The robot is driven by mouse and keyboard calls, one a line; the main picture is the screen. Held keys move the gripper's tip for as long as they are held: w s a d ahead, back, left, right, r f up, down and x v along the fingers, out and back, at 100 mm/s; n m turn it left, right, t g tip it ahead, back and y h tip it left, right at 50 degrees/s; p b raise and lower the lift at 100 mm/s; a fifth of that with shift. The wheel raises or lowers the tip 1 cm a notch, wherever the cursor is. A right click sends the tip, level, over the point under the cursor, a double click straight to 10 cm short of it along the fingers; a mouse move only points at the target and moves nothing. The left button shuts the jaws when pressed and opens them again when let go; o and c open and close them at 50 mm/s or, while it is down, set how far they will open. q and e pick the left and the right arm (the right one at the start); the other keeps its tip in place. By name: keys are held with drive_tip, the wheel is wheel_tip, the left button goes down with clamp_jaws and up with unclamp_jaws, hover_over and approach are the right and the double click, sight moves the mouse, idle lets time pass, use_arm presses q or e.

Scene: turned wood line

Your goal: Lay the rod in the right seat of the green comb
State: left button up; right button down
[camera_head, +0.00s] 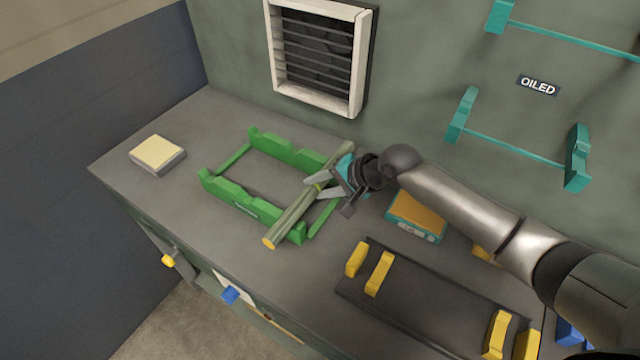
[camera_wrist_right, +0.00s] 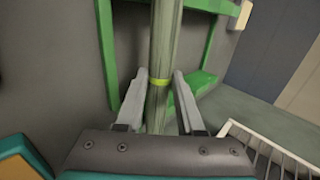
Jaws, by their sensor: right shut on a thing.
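The green comb (camera_head: 228,192) lies on the grey bench, a frame with notched front and back bars; part of it shows in the right wrist view (camera_wrist_right: 106,45). The grey-green rod (camera_head: 291,213), with a pale yellow end and a yellow band, lies across the comb's right part, front end past the front bar. I cannot tell whether it touches the right seat or is just above it. My right gripper (camera_head: 318,188) is shut on the rod near its middle; the wrist view shows the rod (camera_wrist_right: 165,45) between its fingers (camera_wrist_right: 159,76). My left gripper is out of view.
A yellow-topped block (camera_head: 157,153) stands at the left. An orange-and-teal box (camera_head: 416,214) sits right of the comb, under my right arm. A dark tray with yellow holders (camera_head: 420,300) is at the front right. A vent (camera_head: 318,52) and teal racks (camera_head: 510,148) are on the wall.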

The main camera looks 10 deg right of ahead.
drive_tip(key=shift+c, duration=2.2)
unclamp_jaws()
drive_tip(key=shift+s+r, duration=0.1)
drive_tip(key=p+v, duration=0.2)
drive_tip(key=v, duration=1.3)
